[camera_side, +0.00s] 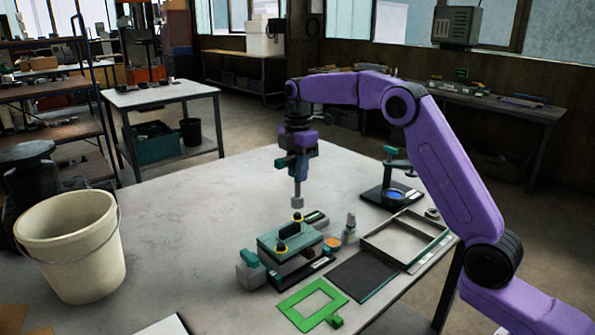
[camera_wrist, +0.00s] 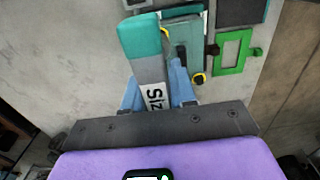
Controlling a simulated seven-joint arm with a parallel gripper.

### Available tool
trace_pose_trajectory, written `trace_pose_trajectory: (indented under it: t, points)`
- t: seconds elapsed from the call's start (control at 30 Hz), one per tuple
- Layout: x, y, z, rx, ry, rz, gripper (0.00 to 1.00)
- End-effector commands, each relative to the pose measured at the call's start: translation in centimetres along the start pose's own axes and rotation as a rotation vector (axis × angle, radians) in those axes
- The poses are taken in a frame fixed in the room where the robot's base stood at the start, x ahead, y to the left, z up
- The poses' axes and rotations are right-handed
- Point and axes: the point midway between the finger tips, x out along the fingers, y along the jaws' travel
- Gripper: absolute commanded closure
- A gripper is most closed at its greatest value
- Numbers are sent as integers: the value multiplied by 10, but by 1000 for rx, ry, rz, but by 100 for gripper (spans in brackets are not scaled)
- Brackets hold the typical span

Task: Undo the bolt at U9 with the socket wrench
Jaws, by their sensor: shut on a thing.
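My gripper (camera_side: 297,164) is above the work table, pointing down, with its blue fingers shut on the socket wrench (camera_side: 297,190). The wrench hangs upright, its grey socket end down. In the wrist view it is a grey and teal body (camera_wrist: 146,62) with a partly hidden "Siz" label, between the fingers (camera_wrist: 157,92). Below is a teal cover plate (camera_side: 272,240) with a black handle and yellow-ringed bolts at its near (camera_side: 281,247) and far (camera_side: 297,217) ends. The socket is above the far ring with a small visible gap. No U9 marking is readable, so I cannot tell which bolt it is.
A green frame (camera_side: 292,313), a dark mat (camera_side: 362,276) and an open metal-rimmed tray (camera_side: 444,236) lie right of the cover. A small bottle (camera_side: 350,224) and a teal-topped stand (camera_side: 396,164) are behind them. A cream bucket (camera_side: 72,250) stands left. The table's left-middle is clear.

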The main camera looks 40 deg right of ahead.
Motion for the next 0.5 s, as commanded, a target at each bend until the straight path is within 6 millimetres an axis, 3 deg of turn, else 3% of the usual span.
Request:
trace_pose_trajectory:
  t: [0.23,0.5]
  points:
    - [-5,1,0,0,0,5,100]
    - [-38,1,0,0,0,6,100]
